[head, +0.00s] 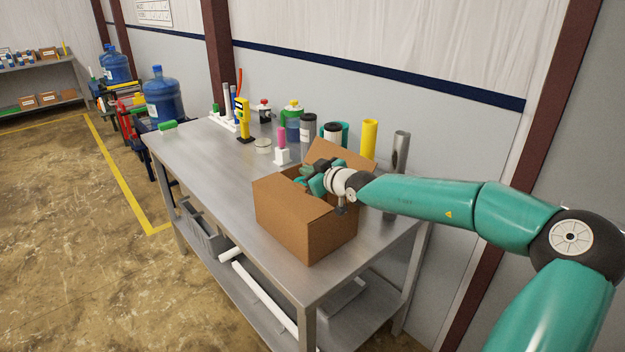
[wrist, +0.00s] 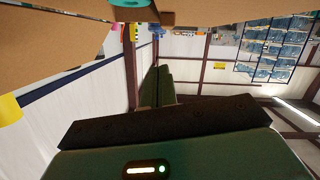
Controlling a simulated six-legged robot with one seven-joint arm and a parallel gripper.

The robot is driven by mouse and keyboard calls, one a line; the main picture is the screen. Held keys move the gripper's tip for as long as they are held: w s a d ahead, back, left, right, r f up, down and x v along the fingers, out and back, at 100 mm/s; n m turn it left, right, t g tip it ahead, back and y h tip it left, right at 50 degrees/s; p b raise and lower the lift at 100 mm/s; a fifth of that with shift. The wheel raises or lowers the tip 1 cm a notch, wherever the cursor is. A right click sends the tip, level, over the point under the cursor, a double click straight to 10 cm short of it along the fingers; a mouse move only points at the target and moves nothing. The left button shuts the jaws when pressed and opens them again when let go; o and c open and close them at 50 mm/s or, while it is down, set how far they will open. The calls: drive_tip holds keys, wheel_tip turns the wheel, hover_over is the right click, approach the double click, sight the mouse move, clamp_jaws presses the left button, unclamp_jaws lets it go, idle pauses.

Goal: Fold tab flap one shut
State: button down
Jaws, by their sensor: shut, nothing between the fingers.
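A brown cardboard box (head: 290,222) stands on the metal workbench near its front right corner. One flap (head: 338,155) stands raised and tilted at the back of the box. My gripper (head: 308,174) is over the top of the box, in front of the raised flap, and hides part of the opening. In the wrist view the dark green fingers (wrist: 156,87) are together with nothing between them. Brown cardboard (wrist: 60,40) fills the upper left of that view, close to the fingers. Which flap is tab flap one, and whether the fingers touch cardboard, I cannot tell.
The workbench (head: 210,165) is bare to the left of the box. A yellow cylinder (head: 369,138), a grey tube (head: 401,145), dark jars (head: 307,127) and a pink-topped item (head: 282,145) stand behind the box. A blue water jug (head: 163,97) is beyond the bench.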

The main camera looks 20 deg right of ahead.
drive_tip(key=v, duration=1)
drive_tip(key=shift+w+d+r, duration=0.15)
drive_tip(key=shift+d, duration=0.1)
